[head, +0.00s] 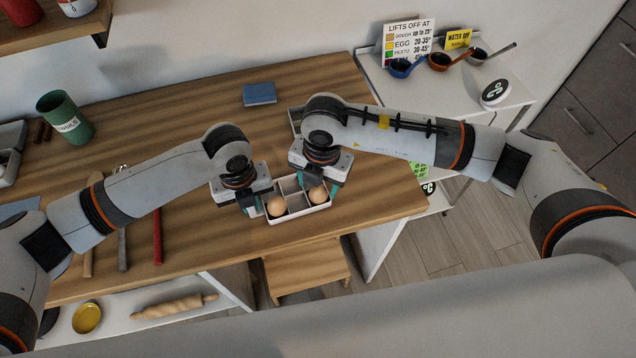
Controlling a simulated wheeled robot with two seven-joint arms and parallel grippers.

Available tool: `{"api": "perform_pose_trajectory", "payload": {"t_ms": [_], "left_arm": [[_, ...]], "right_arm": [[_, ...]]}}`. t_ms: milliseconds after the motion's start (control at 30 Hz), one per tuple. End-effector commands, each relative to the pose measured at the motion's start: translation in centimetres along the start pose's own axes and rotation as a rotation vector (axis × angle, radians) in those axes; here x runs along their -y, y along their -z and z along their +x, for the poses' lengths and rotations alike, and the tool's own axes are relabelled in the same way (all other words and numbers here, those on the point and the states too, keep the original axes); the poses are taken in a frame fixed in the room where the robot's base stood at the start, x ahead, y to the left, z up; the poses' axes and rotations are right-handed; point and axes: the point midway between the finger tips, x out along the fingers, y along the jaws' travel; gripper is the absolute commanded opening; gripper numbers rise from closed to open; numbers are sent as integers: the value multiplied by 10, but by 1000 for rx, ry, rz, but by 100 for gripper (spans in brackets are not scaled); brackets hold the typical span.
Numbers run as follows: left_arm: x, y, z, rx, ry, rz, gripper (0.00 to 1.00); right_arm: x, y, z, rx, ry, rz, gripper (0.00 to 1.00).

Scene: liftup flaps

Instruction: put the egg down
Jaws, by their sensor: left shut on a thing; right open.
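A brown egg (277,206) is at the left compartment of a small pale divided box (300,213). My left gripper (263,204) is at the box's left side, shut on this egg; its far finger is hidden. I cannot tell whether the egg touches the compartment floor. A second brown egg (318,194) is in the right part of the box. My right gripper (327,188) is open, its fingers close around or beside that second egg. The arms hide part of the box's back.
The box is near the front edge of the wooden table (370,200). A blue book (259,94), a green cup (65,117) and several long tools stand or lie on the table. A white side table (450,85) with ladles and signs is at the back right.

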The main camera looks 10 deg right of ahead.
Motion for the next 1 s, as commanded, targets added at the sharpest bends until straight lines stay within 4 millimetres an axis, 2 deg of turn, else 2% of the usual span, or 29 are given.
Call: {"api": "perform_pose_trajectory", "payload": {"t_ms": [300, 500, 633, 1000], "left_arm": [[0, 0, 0, 0, -1, 0, 0], [0, 0, 0, 0, -1, 0, 0], [0, 0, 0, 0, -1, 0, 0], [0, 0, 0, 0, -1, 0, 0]], "right_arm": [[1, 1, -70, -4, 4, 0, 57], [0, 0, -97, -2, 2, 0, 57], [0, 0, -104, -1, 1, 0, 57], [0, 0, -104, -1, 0, 0, 57]]}}
